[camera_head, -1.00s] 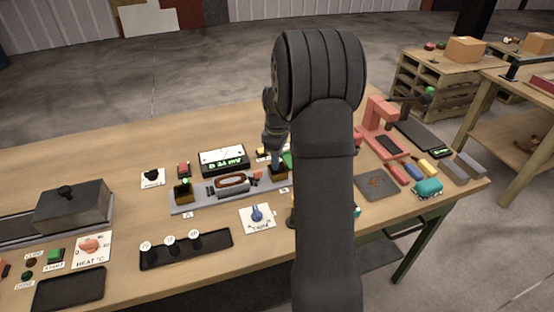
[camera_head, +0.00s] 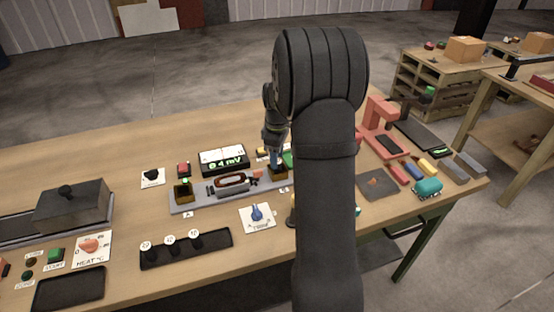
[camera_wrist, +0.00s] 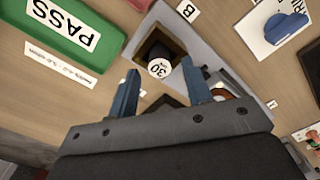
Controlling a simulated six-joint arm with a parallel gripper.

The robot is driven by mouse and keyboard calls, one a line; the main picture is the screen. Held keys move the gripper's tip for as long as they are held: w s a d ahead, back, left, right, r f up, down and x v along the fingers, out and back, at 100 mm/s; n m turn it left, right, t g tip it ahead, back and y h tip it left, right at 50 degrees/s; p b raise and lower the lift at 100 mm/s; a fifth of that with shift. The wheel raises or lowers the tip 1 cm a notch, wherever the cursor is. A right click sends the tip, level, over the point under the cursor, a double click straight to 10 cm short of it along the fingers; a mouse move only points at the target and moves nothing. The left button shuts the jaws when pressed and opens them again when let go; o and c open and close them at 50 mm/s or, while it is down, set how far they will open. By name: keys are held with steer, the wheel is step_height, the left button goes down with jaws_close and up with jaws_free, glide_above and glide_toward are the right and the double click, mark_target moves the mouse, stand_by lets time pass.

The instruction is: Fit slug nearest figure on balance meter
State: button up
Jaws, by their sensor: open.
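The balance meter (camera_head: 223,160) stands behind the grey balance fixture (camera_head: 215,199); its green display seems to read 0.4 mV. A dark slug labelled 30 (camera_wrist: 159,64) sits in the square socket by the B label (camera_wrist: 187,12) in the wrist view. My gripper (camera_wrist: 159,72) is open, its two blue fingers apart on either side of the slug; contact is not clear. In the head view my gripper (camera_head: 275,162) is over the fixture's right socket. The black rack (camera_head: 187,251) at the front holds three slugs with white tops, one (camera_head: 170,241) in the middle.
A knob card (camera_head: 257,217) lies in front of the fixture. A green PASS tray (camera_wrist: 72,30) is close to the right socket. A grey box (camera_head: 73,204) stands at left. A red press (camera_head: 379,132) and small blocks stand at right. My arm hides part of the table.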

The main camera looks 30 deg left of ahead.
step_height(320, 180, up, 10)
steer(key=shift+r, duration=0.25)
steer(key=shift+f, duration=0.1)
steer(key=shift+f, duration=4.3)
steer(key=shift+f, duration=0.1)
